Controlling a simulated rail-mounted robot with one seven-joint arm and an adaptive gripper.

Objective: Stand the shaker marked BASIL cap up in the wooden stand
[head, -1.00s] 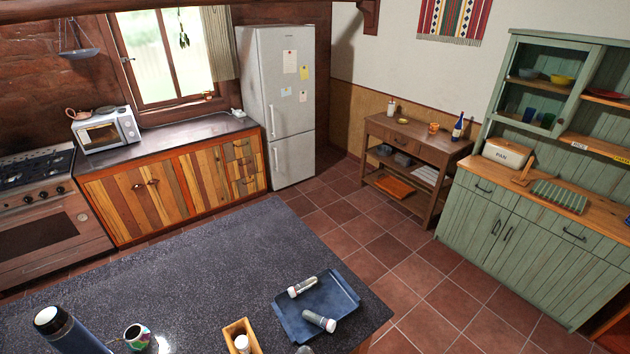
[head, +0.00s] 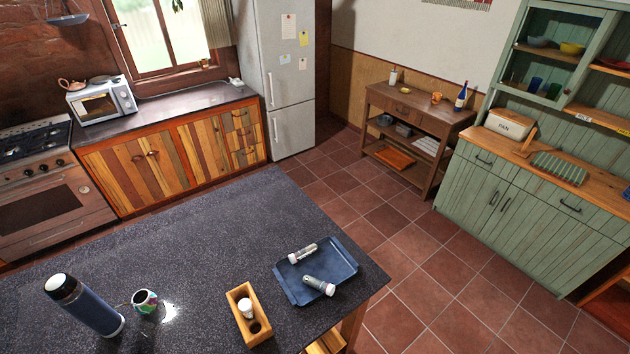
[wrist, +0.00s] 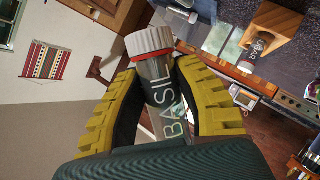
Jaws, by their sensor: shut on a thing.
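My gripper (wrist: 160,95) is shut on the BASIL shaker (wrist: 164,90) in the wrist view, its yellow pads on both sides of the clear body. The shaker has a pale ridged cap with a red ring and white BASIL lettering. The wrist picture is roughly upside down, so the cap points downward. The wooden stand (head: 239,292) is on the dark counter in the head view, holding one white-capped shaker (head: 246,308) beside an empty hole. The stand also shows in the wrist view (wrist: 281,22), away from the held shaker. My gripper is outside the head view.
A blue tray (head: 340,256) right of the stand holds two lying shakers (head: 302,253) (head: 319,285); their labels are unreadable. A patterned mug (head: 145,300) and a tall blue flask (head: 90,307) stand left of the stand. The counter behind the stand is clear.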

